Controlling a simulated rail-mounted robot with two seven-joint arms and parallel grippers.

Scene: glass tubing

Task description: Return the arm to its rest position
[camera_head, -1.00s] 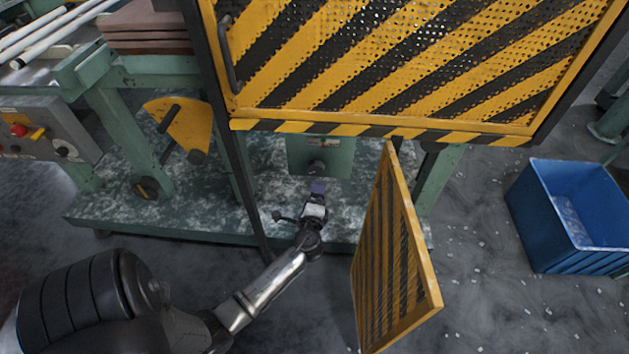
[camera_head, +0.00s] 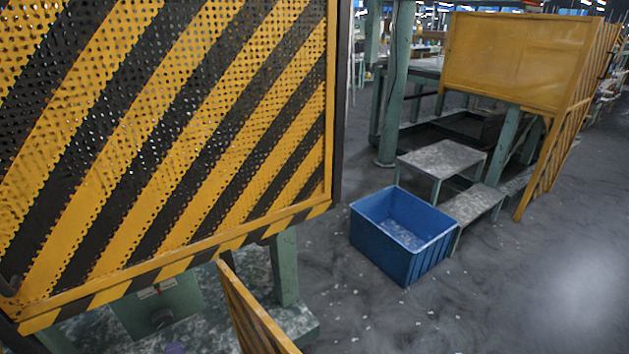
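Neither of my arms shows in the head view now, and neither gripper is in view. A large yellow-and-black striped perforated guard (camera_head: 190,130) fills the left of the view. Below it, a smaller striped door panel (camera_head: 250,315) stands swung outward, its lower part cut off by the frame. The machine's speckled base (camera_head: 292,318) shows partly behind the door.
A blue crate (camera_head: 402,236) stands on the floor right of the guard. Behind it are grey metal steps (camera_head: 441,160) and a yellow panelled guard (camera_head: 515,60) on green posts. The grey floor (camera_head: 560,270) at the right is open, with small light scraps near the crate.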

